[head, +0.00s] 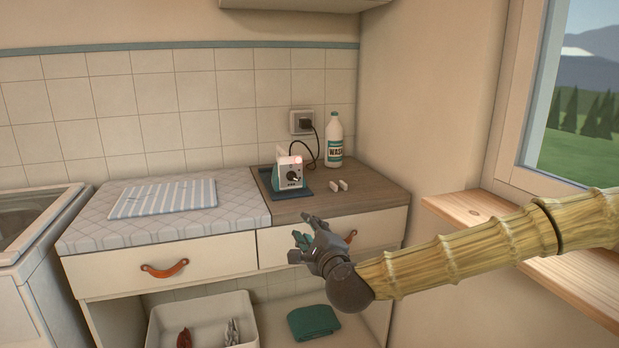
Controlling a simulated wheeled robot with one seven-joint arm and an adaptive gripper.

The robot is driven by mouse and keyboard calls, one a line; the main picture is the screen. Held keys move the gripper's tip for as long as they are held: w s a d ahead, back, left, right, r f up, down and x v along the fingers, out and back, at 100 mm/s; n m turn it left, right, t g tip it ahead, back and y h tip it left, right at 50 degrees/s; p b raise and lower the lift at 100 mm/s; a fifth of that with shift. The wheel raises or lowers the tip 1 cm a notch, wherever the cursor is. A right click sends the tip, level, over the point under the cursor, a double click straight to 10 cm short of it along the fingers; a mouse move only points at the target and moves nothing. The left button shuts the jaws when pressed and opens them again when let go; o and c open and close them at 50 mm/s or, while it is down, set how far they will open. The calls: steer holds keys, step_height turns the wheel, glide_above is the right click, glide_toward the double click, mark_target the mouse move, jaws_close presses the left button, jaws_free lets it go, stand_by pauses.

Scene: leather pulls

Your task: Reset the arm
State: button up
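My arm (470,255) reaches in from the right edge, in front of the window sill. My gripper (308,236) is at its end, in front of the right drawer (282,252) of the counter. Its fingers look spread apart with nothing held between them. The gripper covers part of that drawer's front. A piece of the right drawer's leather pull (351,236) shows just right of the gripper. The left drawer (125,277) has a whole orange-brown leather pull (165,269). Both drawers look shut.
A small device with a dial (291,175) stands on a blue mat, plugged into a wall socket (302,122). A white bottle (334,140) stands behind. A striped cloth (162,197) lies left. A white bin (203,316) and green folded cloth (313,321) are below. The wooden sill (470,213) is close to my arm.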

steer(key=s+f+n+g, duration=0.35)
steer(key=s+f, duration=0.35)
steer(key=f, duration=0.6)
steer(key=s+d+f+n+g, duration=0.1)
steer(key=s+f+n+g, duration=0.25)
steer(key=s+f, duration=0.65)
steer(key=s+f+n+g, duration=0.3)
steer(key=s+f+n, duration=0.1)
steer(key=f, duration=1.2)
steer(key=s+d+f+n+g+h, duration=0.35)
steer(key=s+d+f, duration=0.35)
steer(key=s+d, duration=0.5)
steer(key=s+d+f+n+g+h, duration=0.25)
steer(key=s+d+f+n, duration=0.35)
steer(key=s+d, duration=0.6)
step_height(320, 180, up, 16)
steer(key=s+a+m+p, duration=0.1)
steer(key=a+p, duration=0.1)
steer(key=p, duration=1.5)
steer(key=shift+s+a+r+g, duration=0.2)
steer(key=shift+g, duration=0.1)
